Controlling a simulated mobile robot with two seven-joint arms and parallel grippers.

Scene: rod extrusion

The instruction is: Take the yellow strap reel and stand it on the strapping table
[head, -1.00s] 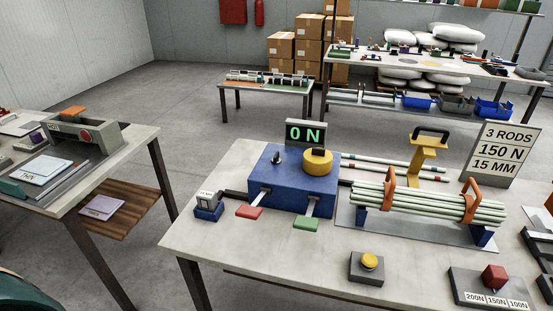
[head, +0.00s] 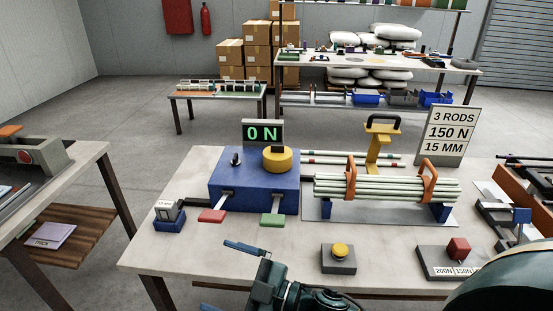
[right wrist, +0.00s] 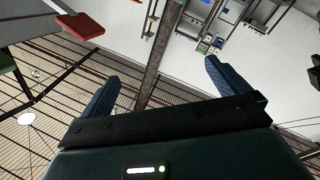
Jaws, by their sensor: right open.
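The near pale table (head: 140,251) carries a blue box (head: 254,184) with a 0 N display (head: 263,133). A short round yellow drum (head: 277,160) with a black block on top sits on the box; I cannot tell if it is the strap reel. No other yellow reel is clear to me. My right gripper (head: 222,276) is open and empty at the table's front edge, fingers pointing left in the head view. Its two blue fingers stand wide apart in the right wrist view (right wrist: 160,72), with nothing between them. My left gripper is not in view.
A rod bundle (head: 385,190) with orange straps lies on supports beside the blue box. A yellow stand (head: 379,150), a sign (head: 447,136), a yellow-button box (head: 339,259) and a red-knob box (head: 452,263) stand around it. A side table (head: 85,157) stands left.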

